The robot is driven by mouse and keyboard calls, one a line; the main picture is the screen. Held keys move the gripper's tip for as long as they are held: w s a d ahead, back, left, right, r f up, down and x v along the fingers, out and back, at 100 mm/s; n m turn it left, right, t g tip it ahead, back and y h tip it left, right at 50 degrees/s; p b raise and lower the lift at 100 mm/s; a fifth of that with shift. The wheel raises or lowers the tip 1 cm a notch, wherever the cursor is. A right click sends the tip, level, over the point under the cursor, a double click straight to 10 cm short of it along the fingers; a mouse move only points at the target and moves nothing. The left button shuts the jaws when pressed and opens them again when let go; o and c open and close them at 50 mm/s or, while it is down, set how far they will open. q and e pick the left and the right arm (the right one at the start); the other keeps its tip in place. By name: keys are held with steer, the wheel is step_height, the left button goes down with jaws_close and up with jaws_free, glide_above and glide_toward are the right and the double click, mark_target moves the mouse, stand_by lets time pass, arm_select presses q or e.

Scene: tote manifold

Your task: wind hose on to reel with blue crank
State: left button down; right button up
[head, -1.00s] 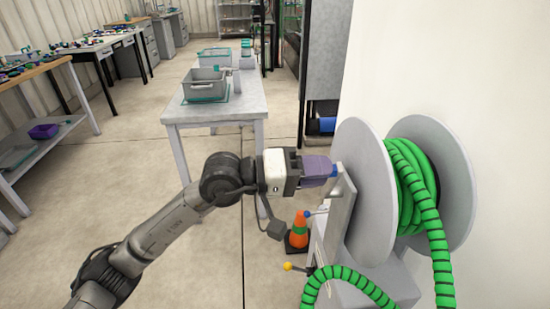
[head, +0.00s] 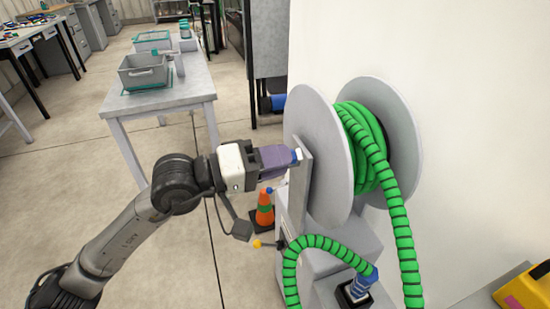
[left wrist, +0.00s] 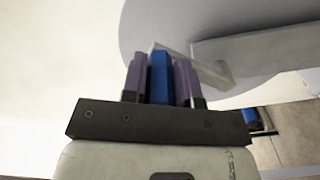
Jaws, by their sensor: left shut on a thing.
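The grey hose reel (head: 316,120) stands at the right, with green hose (head: 368,150) wound between its two discs. A black-striped length hangs down its right side, and another loops below to a blue fitting (head: 362,283). A flat grey crank arm (head: 301,185) lies across the near disc. My left gripper (head: 282,157) is shut on the blue crank handle (head: 297,155) near the arm's upper end; the fingers hide most of it. In the left wrist view the blue handle (left wrist: 160,78) sits between the purple fingers. My right gripper is not in view.
An orange cone (head: 264,214) and a yellow-knobbed lever (head: 257,244) stand below my gripper. A table (head: 185,98) with a grey tote (head: 143,76) is behind. A white wall (head: 440,100) is behind the reel. A yellow case (head: 522,290) is at lower right.

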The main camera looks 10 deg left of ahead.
arm_select(q)
steer(key=shift+f, duration=0.15)
steer(key=c, duration=0.9)
jaws_free()
steer(key=shift+p+v, duration=1.4)
steer(key=shift+v, duration=5.55)
steer(key=shift+s, duration=0.1)
